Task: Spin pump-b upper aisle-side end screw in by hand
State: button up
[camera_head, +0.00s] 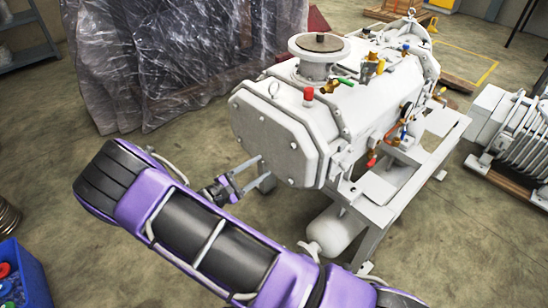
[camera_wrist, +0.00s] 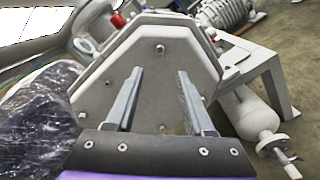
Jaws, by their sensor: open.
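The white pump (camera_head: 330,110) stands on its frame, with its eight-sided end plate (camera_head: 272,140) facing my gripper. Small screw heads show on the plate, one at the right (camera_head: 291,145) and one lower right (camera_head: 291,181). In the wrist view, a screw head (camera_wrist: 160,48) sits just beyond the fingertips, between them in the picture. Another screw head (camera_wrist: 82,115) shows at the plate's left edge. My gripper (camera_head: 262,168) is open and empty, its fingers pointing at the lower part of the plate. The fingers also show in the wrist view (camera_wrist: 160,72). I cannot tell whether they touch the plate.
A white tank (camera_head: 336,230) hangs under the pump frame (camera_head: 400,200). Plastic-wrapped goods (camera_head: 165,60) stand behind at left. A blue bin (camera_head: 22,275) is at lower left. Another white machine (camera_head: 510,130) stands at right.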

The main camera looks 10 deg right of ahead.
jog(key=v, duration=0.5)
jog(key=shift+s+a, duration=0.2)
jog(key=shift+a, duration=0.1)
